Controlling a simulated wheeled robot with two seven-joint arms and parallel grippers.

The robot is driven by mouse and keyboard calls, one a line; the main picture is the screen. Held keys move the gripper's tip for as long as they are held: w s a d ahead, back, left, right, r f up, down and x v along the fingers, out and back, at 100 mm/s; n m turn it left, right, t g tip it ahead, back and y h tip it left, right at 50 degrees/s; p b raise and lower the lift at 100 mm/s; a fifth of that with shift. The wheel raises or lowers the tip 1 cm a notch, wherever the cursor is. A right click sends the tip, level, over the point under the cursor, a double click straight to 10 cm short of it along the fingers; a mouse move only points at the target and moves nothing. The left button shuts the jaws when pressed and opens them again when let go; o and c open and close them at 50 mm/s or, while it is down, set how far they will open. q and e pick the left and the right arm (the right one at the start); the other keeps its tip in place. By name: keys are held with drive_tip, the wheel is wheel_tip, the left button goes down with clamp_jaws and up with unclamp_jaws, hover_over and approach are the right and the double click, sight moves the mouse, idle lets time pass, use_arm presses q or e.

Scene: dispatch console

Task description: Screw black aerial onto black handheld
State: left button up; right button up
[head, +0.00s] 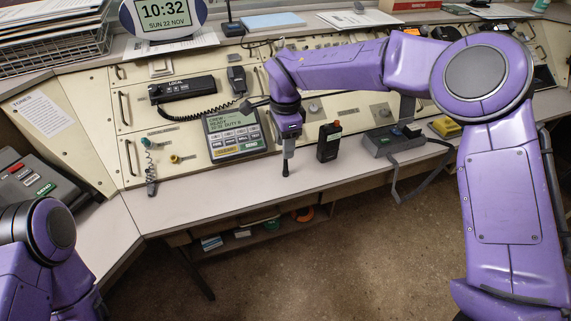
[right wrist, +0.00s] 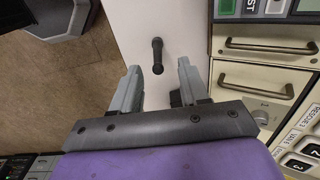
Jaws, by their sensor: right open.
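The black handheld (head: 329,142) stands upright on the desk against the console front in the head view, with an orange-red piece on its top. The black aerial (head: 286,168) stands on the desk to its left, directly below my right gripper (head: 289,150). In the right wrist view my right gripper (right wrist: 157,85) is open, and the aerial (right wrist: 157,55) shows between and just beyond its fingertips, touching neither finger. My left arm shows at the lower left of the head view; its gripper is out of frame.
A grey dock with a strap (head: 380,141) and a yellow device (head: 445,127) stand to the right of the handheld. A keypad unit (head: 236,133) and a coiled-cord item (head: 150,170) are to the left. The desk (head: 215,183) is clear in front.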

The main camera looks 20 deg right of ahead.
sight(286, 172)
drive_tip(key=shift+f, duration=0.3)
wheel_tip(286, 172, down, 5)
drive_tip(key=shift+s+d+f, duration=0.1)
drive_tip(key=shift+f, duration=0.05)
idle(0.4)
clamp_jaws()
